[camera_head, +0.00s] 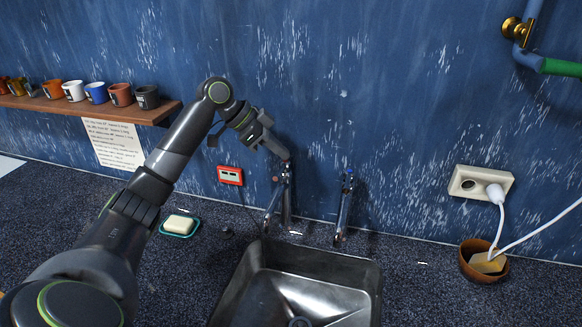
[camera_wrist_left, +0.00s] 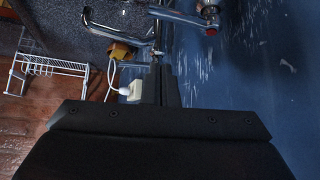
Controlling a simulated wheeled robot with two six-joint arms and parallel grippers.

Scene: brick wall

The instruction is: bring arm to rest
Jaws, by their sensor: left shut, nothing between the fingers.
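My left arm reaches in from the left, and its left gripper (camera_head: 286,156) is near the blue wall, just above the left tap (camera_head: 285,197). The gripper is shut with nothing held. In the left wrist view its closed fingers (camera_wrist_left: 166,84) point toward the tap area, where chrome tap parts (camera_wrist_left: 208,14) show at the top. I cannot tell whether the fingertips touch the tap. The right tap (camera_head: 344,208) stands apart to the right. My right gripper is in neither view.
A metal sink (camera_head: 366,290) lies below the taps. A soap dish (camera_head: 180,224) sits left of it. A shelf (camera_head: 92,108) with several mugs is on the wall. A socket (camera_head: 470,183) with a plugged cable and a brown bowl (camera_head: 468,270) are at right. A white rack (camera_wrist_left: 46,66) shows in the wrist view.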

